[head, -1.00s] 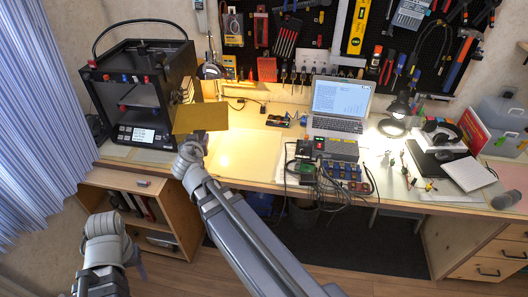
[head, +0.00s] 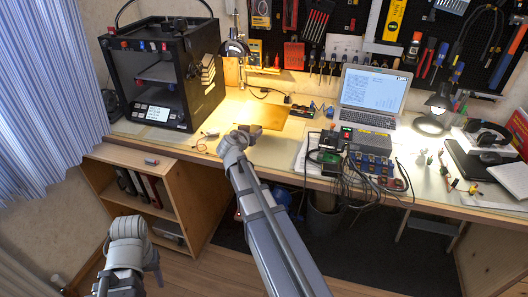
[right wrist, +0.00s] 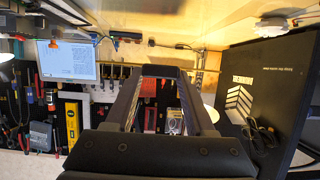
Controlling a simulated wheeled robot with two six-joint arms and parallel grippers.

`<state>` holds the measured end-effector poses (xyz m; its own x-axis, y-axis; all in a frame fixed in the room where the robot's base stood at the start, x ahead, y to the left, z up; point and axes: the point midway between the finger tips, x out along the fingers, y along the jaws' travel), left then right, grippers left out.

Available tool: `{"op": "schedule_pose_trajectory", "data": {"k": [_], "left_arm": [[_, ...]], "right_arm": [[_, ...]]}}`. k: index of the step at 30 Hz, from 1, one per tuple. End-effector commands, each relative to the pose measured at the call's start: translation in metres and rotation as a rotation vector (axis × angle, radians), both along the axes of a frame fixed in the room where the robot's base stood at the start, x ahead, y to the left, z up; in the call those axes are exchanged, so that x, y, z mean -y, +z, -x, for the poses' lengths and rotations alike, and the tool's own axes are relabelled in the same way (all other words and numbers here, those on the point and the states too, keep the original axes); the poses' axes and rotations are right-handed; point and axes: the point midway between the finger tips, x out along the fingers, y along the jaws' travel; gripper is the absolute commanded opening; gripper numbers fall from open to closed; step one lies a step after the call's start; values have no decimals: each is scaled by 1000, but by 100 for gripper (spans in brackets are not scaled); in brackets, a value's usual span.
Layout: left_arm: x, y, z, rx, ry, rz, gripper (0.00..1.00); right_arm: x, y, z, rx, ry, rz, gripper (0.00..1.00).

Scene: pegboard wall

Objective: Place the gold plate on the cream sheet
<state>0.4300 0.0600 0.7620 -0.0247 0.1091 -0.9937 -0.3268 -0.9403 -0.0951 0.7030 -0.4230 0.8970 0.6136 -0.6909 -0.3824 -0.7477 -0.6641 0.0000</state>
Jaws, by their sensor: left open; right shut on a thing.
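The gold plate (head: 264,114) lies roughly level over the bright left-middle part of the desk, between the printer and the laptop. My right gripper (head: 249,131) is shut on its near edge. I cannot tell whether the plate touches the surface below. A pale, brightly lit cream area (head: 214,119) shows to the plate's left; I cannot make out the cream sheet's edges there. In the right wrist view the right fingers (right wrist: 163,72) point ahead, with no clear face of the plate. My left gripper (head: 153,262) is open and empty, low in front of the shelf.
A black 3D printer (head: 165,72) stands left of the plate. A desk lamp (head: 236,48) rises behind it. Electronics with cables (head: 352,150) and a laptop (head: 372,91) are to the right. Small wires (head: 205,139) lie near the front edge.

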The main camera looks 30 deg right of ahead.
Motion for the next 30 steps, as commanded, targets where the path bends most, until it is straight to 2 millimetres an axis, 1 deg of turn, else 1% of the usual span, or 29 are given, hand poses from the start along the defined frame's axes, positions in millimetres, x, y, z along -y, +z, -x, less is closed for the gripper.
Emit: {"op": "schedule_pose_trajectory", "data": {"k": [1, 2, 6, 11, 14, 24, 27, 30], "left_arm": [[0, -9, 0, 0, 0, 0, 50], [0, -11, 0, 0, 0, 0, 50], [0, -13, 0, 0, 0, 0, 50], [0, -14, 0, 0, 0, 0, 50], [0, -22, 0, 0, 0, 0, 50], [0, -72, 0, 0, 0, 0, 50], [0, -77, 0, 0, 0, 0, 50], [0, -75, 0, 0, 0, 0, 50]], "right_arm": [[5, -9, -2, 0, -8, 2, 0], [6, -10, -2, 0, -12, 1, 0], [10, -12, -2, 0, -20, 1, 0], [10, -14, -2, 0, -20, 1, 0], [10, -22, -2, 0, -20, 1, 0], [10, -72, -2, 0, -19, 1, 0], [10, -77, -2, 0, -19, 1, 0], [10, -75, -2, 0, -19, 1, 0]]}}
